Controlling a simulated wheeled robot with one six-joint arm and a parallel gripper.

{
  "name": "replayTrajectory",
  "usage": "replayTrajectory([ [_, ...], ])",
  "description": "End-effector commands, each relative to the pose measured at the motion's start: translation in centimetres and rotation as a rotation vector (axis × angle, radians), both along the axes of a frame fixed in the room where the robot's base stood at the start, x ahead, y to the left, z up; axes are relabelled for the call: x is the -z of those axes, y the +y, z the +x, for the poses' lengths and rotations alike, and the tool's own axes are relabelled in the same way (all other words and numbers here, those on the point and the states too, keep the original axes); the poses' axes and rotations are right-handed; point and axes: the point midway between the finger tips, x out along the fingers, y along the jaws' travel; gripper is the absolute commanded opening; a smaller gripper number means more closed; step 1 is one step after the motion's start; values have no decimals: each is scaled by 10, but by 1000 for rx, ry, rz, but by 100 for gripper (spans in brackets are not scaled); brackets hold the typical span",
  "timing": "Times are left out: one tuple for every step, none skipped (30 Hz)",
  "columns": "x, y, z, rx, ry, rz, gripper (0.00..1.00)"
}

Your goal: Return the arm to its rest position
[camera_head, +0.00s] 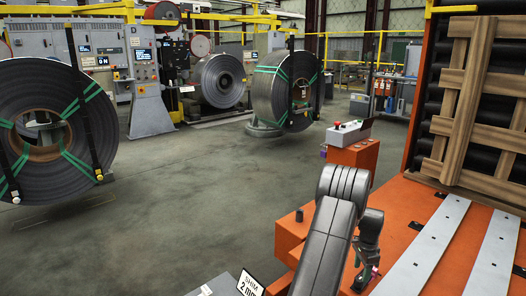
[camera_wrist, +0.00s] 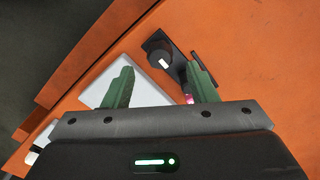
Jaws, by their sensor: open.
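My arm (camera_head: 330,225) rises at the lower middle of the head view, bent at its top joint. Its wrist end hangs down on the right, over the orange machine (camera_head: 400,215). In the wrist view, my gripper (camera_wrist: 164,80) has its two green fingers spread apart with nothing held between them. Beyond the fingers are a black piece with a round knob (camera_wrist: 159,58) and a white plate (camera_wrist: 140,90) on the orange surface. The fingertips are hard to make out in the head view.
Steel strips (camera_head: 440,245) lie on the orange bed, with a wooden pallet (camera_head: 478,105) upright behind. A control box (camera_head: 348,132) stands beyond my arm. A sign (camera_head: 250,284) is at the bottom. Large strapped coils (camera_head: 285,90) stand farther back.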

Motion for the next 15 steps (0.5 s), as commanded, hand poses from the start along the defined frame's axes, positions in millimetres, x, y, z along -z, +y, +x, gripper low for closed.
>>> replayTrajectory([
  [11,0,0,0,1,1,52],
  [16,0,0,0,1,1,52],
  [22,0,0,0,2,1,52],
  [26,0,0,0,1,1,52],
  [29,0,0,0,1,0,52],
  [33,0,0,0,0,0,52],
  [35,0,0,0,0,0,52],
  [38,0,0,0,0,0,52],
  [40,0,0,0,0,0,52],
  [42,0,0,0,0,0,52],
  [43,0,0,0,0,0,52],
  [43,0,0,-3,0,0,52],
  [42,0,0,-7,-1,0,52],
  [42,0,0,-9,0,0,52],
  [42,0,0,-10,0,0,52],
])
